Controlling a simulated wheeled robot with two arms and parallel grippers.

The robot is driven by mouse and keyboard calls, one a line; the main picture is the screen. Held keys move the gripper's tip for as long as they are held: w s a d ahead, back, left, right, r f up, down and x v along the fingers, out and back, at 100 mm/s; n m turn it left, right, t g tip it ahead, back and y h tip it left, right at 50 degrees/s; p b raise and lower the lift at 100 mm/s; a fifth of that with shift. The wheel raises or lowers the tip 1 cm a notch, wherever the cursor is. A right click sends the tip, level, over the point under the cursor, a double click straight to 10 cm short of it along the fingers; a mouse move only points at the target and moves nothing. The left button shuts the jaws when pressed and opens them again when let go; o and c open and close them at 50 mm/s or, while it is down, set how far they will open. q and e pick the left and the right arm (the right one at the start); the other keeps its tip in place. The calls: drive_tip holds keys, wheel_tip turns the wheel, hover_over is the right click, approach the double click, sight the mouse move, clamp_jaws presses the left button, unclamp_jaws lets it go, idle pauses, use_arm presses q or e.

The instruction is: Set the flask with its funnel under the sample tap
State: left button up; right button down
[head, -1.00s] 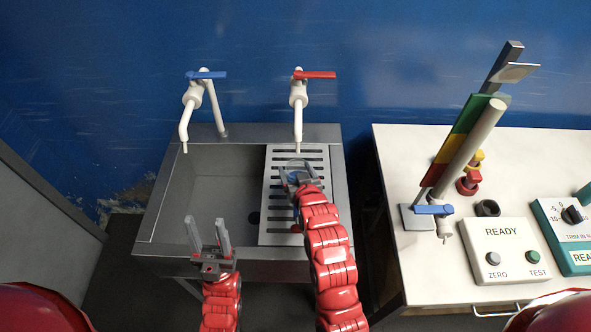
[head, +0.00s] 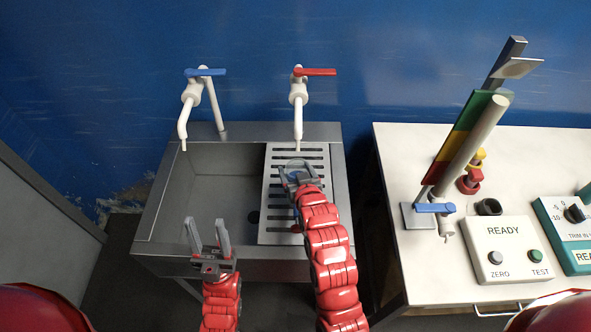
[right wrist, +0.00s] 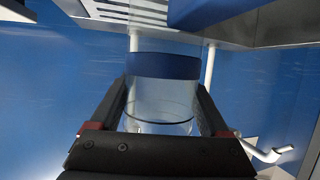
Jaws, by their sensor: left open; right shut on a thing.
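My right gripper (head: 298,173) is shut on a clear glass flask (head: 296,165) over the back part of the draining rack, just in front of the red-handled tap (head: 298,95). The right wrist view shows the glass (right wrist: 162,98) between the two fingers, with a dark blue band (right wrist: 163,66) at one end. I cannot make out the funnel's shape, or whether the flask touches the rack. A blue-handled tap (head: 188,98) stands at the left over the basin. My left gripper (head: 207,232) is open and empty above the sink's front edge.
The steel sink (head: 157,215) has an empty basin at left and a slotted rack (head: 275,212) at right. To the right, a white bench (head: 400,165) carries a coloured column with a blue-handled valve (head: 434,208) and a READY box (head: 502,232).

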drive_tip(key=shift+f, duration=0.15)
idle(0.4)
unclamp_jaws()
drive_tip(key=shift+s, duration=0.1)
drive_tip(key=p+v, duration=0.8)
drive_tip(key=v, duration=0.9)
drive_tip(key=shift+s, duration=0.15)
